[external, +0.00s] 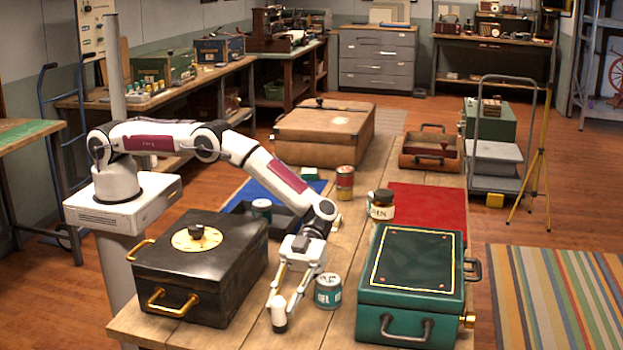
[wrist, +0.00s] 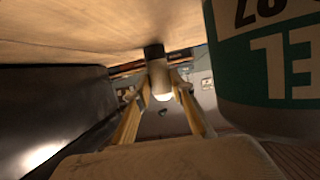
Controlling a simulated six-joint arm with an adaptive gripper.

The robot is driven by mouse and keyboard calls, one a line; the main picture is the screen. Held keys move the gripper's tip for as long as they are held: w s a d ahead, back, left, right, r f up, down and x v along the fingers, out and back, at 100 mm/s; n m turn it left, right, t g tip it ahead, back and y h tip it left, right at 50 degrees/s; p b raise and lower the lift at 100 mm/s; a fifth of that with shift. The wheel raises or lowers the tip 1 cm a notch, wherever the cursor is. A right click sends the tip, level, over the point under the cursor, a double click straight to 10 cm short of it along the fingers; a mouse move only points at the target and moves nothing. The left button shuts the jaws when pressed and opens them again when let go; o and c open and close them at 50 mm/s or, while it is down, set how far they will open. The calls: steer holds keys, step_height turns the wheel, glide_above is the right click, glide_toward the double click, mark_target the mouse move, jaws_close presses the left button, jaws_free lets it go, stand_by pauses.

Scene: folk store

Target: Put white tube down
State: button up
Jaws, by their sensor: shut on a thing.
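The white tube (external: 279,316) is a small pale cylinder between the fingertips of my gripper (external: 284,303), near the front of the wooden table. My gripper is shut on it and points down between the black box and the green box. In the wrist view the tube (wrist: 155,70) shows at the far end of the two fingers of my gripper (wrist: 161,92), with a dark grey side and a bright end. The tube looks upright in the external view. I cannot tell whether its lower end touches the table.
A teal-labelled can (external: 328,291) stands just right of my gripper and looms large in the wrist view (wrist: 265,65). The black box (external: 165,270) is at left, the green box (external: 410,280) at right. A jar (external: 381,206) and red can (external: 345,182) stand behind. Bare table (external: 315,335) lies in front.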

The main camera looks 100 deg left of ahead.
steer(key=shift+s+f, duration=0.2)
steer(key=shift+f, duration=0.65)
steer(key=o, duration=0.9)
steer(key=shift+a, duration=0.1)
steer(key=v, duration=0.4)
steer(key=r+v, duration=0.1)
steer(key=v, duration=0.7)
steer(key=shift+w+r, duration=0.25)
steer(key=shift+r, duration=0.05)
